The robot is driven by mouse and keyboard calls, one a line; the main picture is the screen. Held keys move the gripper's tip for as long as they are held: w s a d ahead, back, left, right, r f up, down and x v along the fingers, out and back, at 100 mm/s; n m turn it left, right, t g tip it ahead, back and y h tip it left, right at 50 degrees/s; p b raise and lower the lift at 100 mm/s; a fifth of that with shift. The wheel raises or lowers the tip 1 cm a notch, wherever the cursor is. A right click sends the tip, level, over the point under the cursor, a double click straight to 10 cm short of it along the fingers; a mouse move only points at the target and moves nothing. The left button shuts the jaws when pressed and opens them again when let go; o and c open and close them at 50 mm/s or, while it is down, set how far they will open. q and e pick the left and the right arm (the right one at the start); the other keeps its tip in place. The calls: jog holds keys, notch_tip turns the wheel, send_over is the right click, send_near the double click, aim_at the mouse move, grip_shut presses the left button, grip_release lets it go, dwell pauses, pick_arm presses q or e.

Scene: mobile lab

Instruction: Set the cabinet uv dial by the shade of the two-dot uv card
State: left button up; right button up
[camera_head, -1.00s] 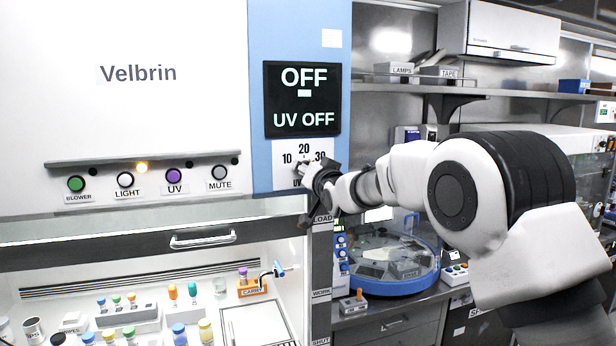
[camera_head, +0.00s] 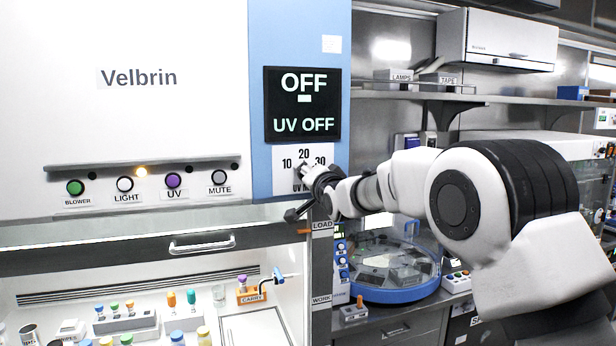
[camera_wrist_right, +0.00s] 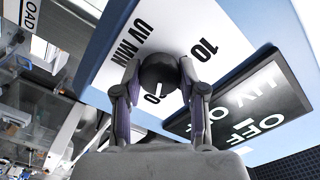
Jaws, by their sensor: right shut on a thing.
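The uv dial's dark round knob (camera_wrist_right: 158,72) shows in the right wrist view on a white label with 10 and UV MIN. A short white mark on it lies near a partly covered number; I cannot tell its setting. In the head view the dial label (camera_head: 288,153) reads 10, 20, 30. My right gripper (camera_wrist_right: 160,88) is shut on the knob, one finger each side; it also shows in the head view (camera_head: 307,177), covering the knob. The display (camera_head: 303,104) above reads OFF and UV OFF. I cannot make out the uv card. My left gripper is not in view.
Below the cabinet's button row (camera_head: 148,184) are the sash handle (camera_head: 202,243) and a lit work area with several coloured vials and an orange carry rack (camera_head: 250,294). A blue-rimmed round machine (camera_head: 392,290) stands on the bench beneath my right arm.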

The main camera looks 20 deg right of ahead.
jog(key=o, duration=1.1)
jog(key=shift+o, duration=0.2)
jog(key=s, duration=1.1)
jog(key=shift+s+d, duration=0.25)
jog(key=shift+s, duration=0.15)
jog(key=shift+f, duration=0.1)
